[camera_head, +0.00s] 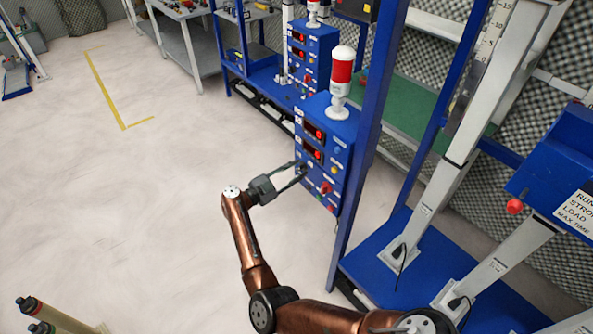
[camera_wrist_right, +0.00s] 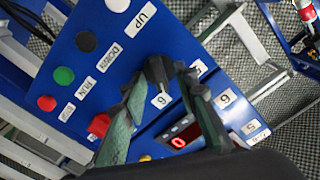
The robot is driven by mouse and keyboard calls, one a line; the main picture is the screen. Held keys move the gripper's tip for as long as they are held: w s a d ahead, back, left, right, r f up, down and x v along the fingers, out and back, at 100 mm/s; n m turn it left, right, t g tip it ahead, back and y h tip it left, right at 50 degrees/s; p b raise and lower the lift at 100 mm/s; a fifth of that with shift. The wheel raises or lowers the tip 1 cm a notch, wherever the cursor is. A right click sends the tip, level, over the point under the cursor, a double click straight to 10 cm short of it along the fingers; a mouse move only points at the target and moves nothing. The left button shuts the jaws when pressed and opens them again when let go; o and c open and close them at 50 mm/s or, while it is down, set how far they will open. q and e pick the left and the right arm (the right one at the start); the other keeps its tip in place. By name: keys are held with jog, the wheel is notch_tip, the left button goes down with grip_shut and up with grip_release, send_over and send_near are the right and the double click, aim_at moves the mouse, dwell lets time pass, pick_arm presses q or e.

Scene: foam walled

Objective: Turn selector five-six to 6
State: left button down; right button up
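The blue control box (camera_head: 345,178) stands at the frame's post with its front panel facing left. In the right wrist view a black selector knob (camera_wrist_right: 157,70) sits on the blue panel (camera_wrist_right: 75,95), between a "5" label (camera_wrist_right: 198,68) and a "6" label (camera_wrist_right: 161,100). Which label it points at is unclear. My right gripper (camera_head: 302,169) is at the panel; in the wrist view its dark fingers (camera_wrist_right: 162,80) are apart, one on each side of the knob. Whether they touch it cannot be told. My left gripper is not in view.
Near the fingers are a red knob (camera_wrist_right: 98,124), a lit red display (camera_wrist_right: 179,141) and several push buttons. A red-and-white lamp (camera_head: 341,80) tops the box. A second blue box (camera_head: 312,45) stands behind.

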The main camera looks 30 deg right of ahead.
jog(key=a, duration=1.2)
jog(key=shift+s, duration=0.45)
jog(key=shift+d, duration=0.1)
